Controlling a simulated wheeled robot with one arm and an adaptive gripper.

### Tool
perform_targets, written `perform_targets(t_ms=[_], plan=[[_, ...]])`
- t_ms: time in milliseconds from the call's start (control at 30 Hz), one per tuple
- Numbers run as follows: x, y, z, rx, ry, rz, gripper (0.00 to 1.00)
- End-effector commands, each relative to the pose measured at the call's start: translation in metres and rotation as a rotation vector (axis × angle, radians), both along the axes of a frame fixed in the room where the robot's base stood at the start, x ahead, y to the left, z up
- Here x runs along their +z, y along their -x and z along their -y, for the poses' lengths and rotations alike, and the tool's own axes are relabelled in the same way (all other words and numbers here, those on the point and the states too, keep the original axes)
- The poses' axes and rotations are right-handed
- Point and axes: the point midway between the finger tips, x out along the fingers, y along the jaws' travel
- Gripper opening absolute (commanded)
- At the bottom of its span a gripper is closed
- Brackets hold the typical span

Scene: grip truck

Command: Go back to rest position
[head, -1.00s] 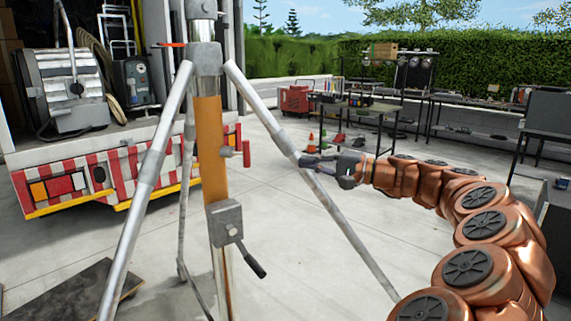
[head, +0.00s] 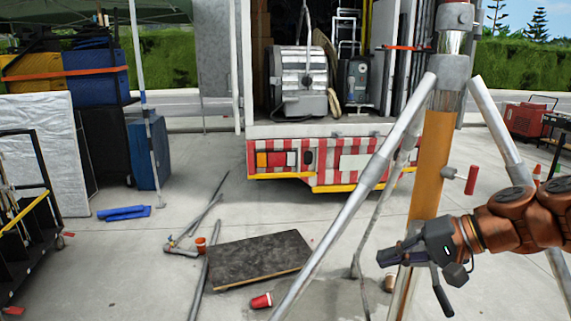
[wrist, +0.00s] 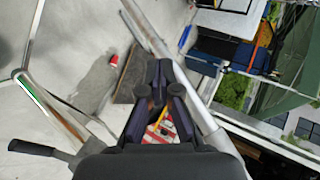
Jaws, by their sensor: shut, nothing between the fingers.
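My gripper (head: 388,257) is at the lower right in the head view, at the end of my copper-coloured arm, held in the air. It points left and its fingers are shut with nothing between them. It overlaps the orange and silver post of a tripod stand (head: 432,165) in the picture; I cannot tell the exact gap. In the wrist view the dark fingers (wrist: 158,85) are together, and a silver tripod leg (wrist: 190,95) runs close to their right.
A truck (head: 345,160) with a red-and-white striped rear stands behind. Blue cases (head: 148,155) and a cart (head: 30,230) are at left. Open concrete lies between.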

Motion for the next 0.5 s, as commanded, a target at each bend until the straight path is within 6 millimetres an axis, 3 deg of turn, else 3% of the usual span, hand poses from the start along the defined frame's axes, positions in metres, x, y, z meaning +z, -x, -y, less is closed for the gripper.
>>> perform_targets(t_ms=[33,100,200,367,500], plan=[[-0.010,0.019,-0.027,0.068,0.068,-0.039,0.00],[-0.029,0.045,-0.052,0.147,0.163,-0.093,0.00],[-0.056,0.085,-0.074,0.243,0.306,-0.162,0.00],[-0.095,0.152,-0.079,0.371,0.539,-0.259,0.00],[-0.118,0.202,-0.061,0.445,0.723,-0.325,0.00]])
